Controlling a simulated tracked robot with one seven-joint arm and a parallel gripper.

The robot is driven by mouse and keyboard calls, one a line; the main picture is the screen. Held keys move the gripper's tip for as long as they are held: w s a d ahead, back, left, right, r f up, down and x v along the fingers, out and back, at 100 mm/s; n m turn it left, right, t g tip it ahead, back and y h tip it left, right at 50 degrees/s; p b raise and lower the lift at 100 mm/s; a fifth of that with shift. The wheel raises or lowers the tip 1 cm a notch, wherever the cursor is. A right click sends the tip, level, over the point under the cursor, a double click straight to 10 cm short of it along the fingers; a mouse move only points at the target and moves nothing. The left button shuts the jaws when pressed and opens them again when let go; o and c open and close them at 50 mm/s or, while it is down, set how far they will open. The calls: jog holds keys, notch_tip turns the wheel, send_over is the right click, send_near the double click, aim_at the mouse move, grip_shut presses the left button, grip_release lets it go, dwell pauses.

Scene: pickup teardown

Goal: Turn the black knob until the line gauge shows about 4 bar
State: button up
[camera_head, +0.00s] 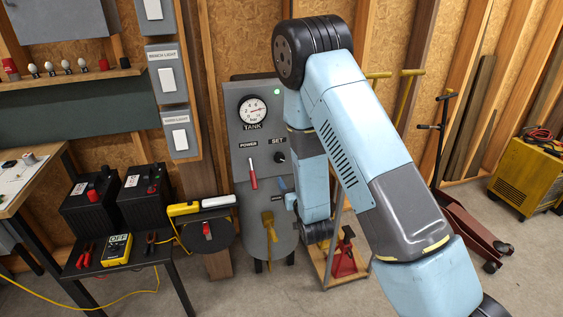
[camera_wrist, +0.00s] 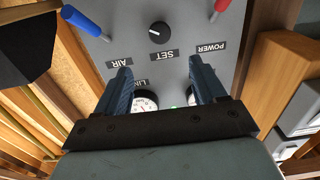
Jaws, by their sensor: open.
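The black knob (camera_wrist: 160,33) sits on the grey panel by the SET label in the wrist view, which shows the panel upside down. It also shows in the head view (camera_head: 280,157), just left of my arm. My gripper (camera_wrist: 161,65) is open and empty, its two fingers apart, with the knob beyond the fingertips and not touched. The line gauge (camera_wrist: 145,104) shows partly between the fingers, cut off by my gripper body; its reading is too small to tell. In the head view my arm hides the line gauge.
The tank gauge (camera_head: 253,110) is on the panel's upper left. A red POWER lever (camera_head: 253,176) and a blue AIR lever (camera_wrist: 82,20) flank the knob. A yellow handle (camera_head: 269,222) hangs below. A bench (camera_head: 122,277) with a meter stands left.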

aim_at(280, 158)
jog(key=x, duration=1.3)
jog(key=shift+w+a, duration=0.1)
jog(key=shift+w, duration=0.2)
jog(key=c, duration=1)
